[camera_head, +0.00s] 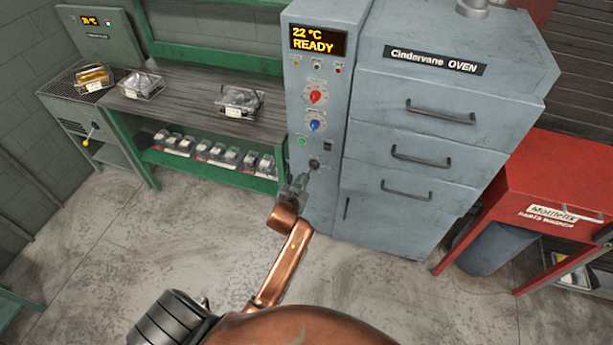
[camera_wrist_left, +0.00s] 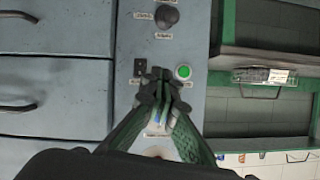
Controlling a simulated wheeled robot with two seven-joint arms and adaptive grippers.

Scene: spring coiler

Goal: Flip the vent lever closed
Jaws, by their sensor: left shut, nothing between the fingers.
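The gray oven (camera_head: 400,185) has a narrow control panel on its left side. Low on it is a dark round control (camera_head: 314,163), also visible in the left wrist view (camera_wrist_left: 167,16); its labels are unreadable. A yellow-tipped lever (camera_head: 87,139) is on the front of the gray unit at far left. I cannot tell which is the vent lever. My left gripper (camera_head: 299,183) is shut and empty in front of the lower panel. In the left wrist view, its fingertips (camera_wrist_left: 160,80) overlap the panel between the black switch (camera_wrist_left: 140,67) and green button (camera_wrist_left: 184,72); contact is unclear.
The panel also has a red knob (camera_head: 315,97), a blue knob (camera_head: 315,125) and a display (camera_head: 318,40) reading 22 °C READY. A green bench (camera_head: 190,115) holding wire baskets stands left. A red cabinet (camera_head: 545,195) stands right. Open floor (camera_head: 150,240) lies in front.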

